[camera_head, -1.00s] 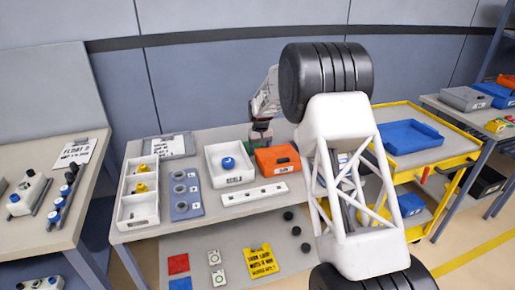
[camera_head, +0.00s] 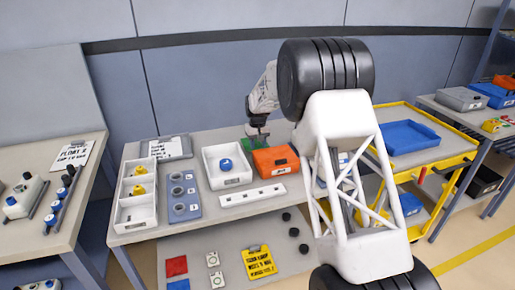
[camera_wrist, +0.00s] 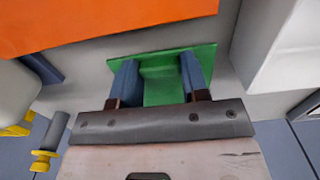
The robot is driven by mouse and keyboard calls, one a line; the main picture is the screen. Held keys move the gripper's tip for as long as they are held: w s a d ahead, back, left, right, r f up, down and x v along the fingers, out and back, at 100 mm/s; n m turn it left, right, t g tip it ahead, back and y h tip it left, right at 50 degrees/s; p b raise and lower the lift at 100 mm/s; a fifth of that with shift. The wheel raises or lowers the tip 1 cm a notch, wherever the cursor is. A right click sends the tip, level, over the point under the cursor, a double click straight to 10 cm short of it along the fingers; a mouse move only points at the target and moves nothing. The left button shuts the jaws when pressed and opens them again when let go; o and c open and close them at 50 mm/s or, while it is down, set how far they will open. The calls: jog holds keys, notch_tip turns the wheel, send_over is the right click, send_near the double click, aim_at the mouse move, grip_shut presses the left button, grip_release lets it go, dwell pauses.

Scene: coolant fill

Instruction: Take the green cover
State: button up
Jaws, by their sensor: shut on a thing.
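The green cover (camera_head: 251,144) is at the back of the middle table, behind the orange box and right of the white tray. In the wrist view the green cover (camera_wrist: 163,77) is a flat plate with a raised middle part. My gripper (camera_head: 257,134) is above it, pointing down. In the wrist view my gripper (camera_wrist: 160,80) has its two blue-grey fingers on either side of the raised part, shut on it. I cannot tell whether the cover touches the table or is slightly lifted.
The orange box (camera_head: 276,161) is close in front of the cover. The white tray (camera_head: 209,165) with a blue knob (camera_head: 226,164) stands to its left. A clipboard (camera_head: 167,148) lies at the back left. A yellow cart (camera_head: 449,151) with a blue tray stands right.

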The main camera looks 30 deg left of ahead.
notch_tip(320, 180, up, 7)
jog(key=shift+r, duration=0.2)
dwell(0.5)
